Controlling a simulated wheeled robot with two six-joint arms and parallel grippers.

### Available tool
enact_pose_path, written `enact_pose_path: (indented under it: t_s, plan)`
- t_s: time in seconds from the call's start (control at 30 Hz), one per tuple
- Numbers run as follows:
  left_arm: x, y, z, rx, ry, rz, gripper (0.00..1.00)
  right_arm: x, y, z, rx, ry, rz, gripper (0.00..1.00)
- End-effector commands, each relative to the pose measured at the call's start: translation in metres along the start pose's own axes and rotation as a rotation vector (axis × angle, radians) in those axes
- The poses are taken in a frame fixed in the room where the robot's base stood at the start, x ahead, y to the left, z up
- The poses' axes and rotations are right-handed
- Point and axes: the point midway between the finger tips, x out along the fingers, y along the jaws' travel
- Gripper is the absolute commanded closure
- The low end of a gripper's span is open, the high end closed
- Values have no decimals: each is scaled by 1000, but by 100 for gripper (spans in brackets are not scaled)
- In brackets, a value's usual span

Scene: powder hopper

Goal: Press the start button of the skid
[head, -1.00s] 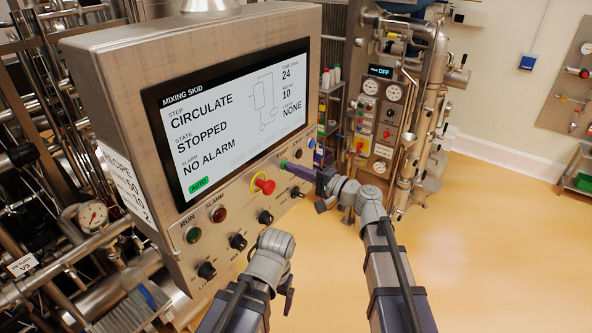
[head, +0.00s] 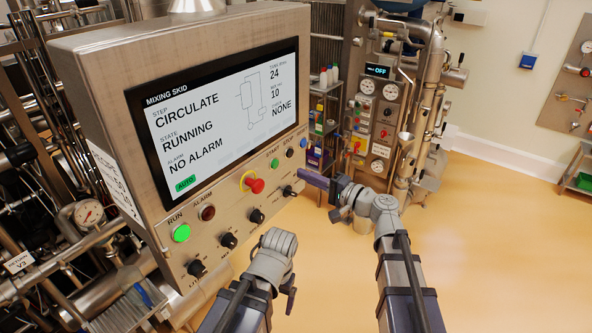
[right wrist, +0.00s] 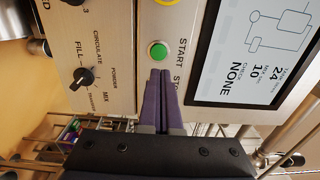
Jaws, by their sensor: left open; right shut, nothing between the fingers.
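The mixing skid's panel (head: 215,215) carries a green start button (head: 275,163) below the screen's right part. The screen (head: 225,115) reads CIRCULATE, RUNNING and NO ALARM. The RUN lamp (head: 181,233) is lit green. My right gripper (head: 302,174) is shut and empty, its purple fingers pointing at the panel, apart from the button. In the right wrist view, the green start button (right wrist: 157,51) lies just beyond the closed fingertips (right wrist: 160,73). My left gripper (head: 290,294) is open, low in front of the panel; its fingers are mostly hidden by its wrist.
A red emergency stop (head: 254,184) with a yellow ring, a black stop button (head: 290,153) and a blue button (head: 304,143) are near the start button. Selector knobs (head: 256,215) line the lower panel. Open floor (head: 490,260) lies to the right.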

Motion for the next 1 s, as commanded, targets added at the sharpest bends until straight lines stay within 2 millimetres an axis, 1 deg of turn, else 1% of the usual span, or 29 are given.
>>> enact_pose_path:
  t_s: [0.03,0.2,0.3,0.4,0.6,1.0]
  plan:
    - [0,0,0,-1,0,0,10,-12,0,1,0,3,0,100]
    - [0,0,0,-1,0,0,10,-42,0,1,0,3,1,100]
    - [0,0,0,0,0,0,10,-55,0,0,0,2,1,100]
    - [0,0,0,0,0,0,10,-64,0,0,0,1,1,100]
    - [0,0,0,-1,0,0,10,-70,0,0,0,0,1,100]
    - [0,0,0,-1,0,0,10,-70,0,0,0,0,1,100]
